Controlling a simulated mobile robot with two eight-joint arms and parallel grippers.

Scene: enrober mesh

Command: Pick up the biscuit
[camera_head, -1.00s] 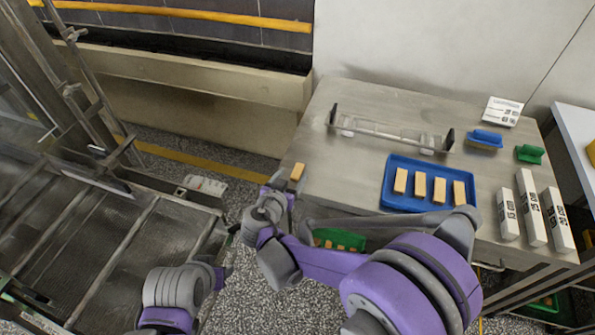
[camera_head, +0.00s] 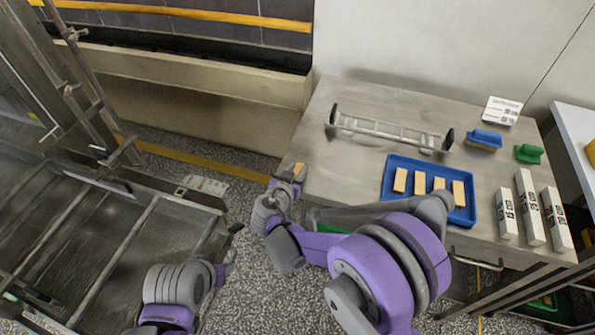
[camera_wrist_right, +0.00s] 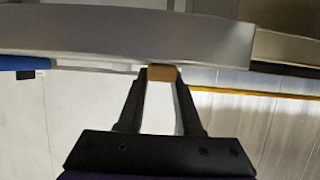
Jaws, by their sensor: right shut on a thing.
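My right gripper (camera_head: 292,174) is shut on a tan biscuit (camera_wrist_right: 161,72), which sits between its fingertips in the right wrist view. In the head view the biscuit (camera_head: 299,169) is partly hidden by the gripper, at the left edge of the steel table (camera_head: 335,180). I cannot tell whether it touches the table. Several more biscuits (camera_head: 400,181) lie in a row in the blue tray (camera_head: 388,203) on the table. My left gripper (camera_head: 228,266) is low at the left, largely hidden behind its own wrist; its jaws are unclear.
A metal rack (camera_head: 390,132) lies behind the tray.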

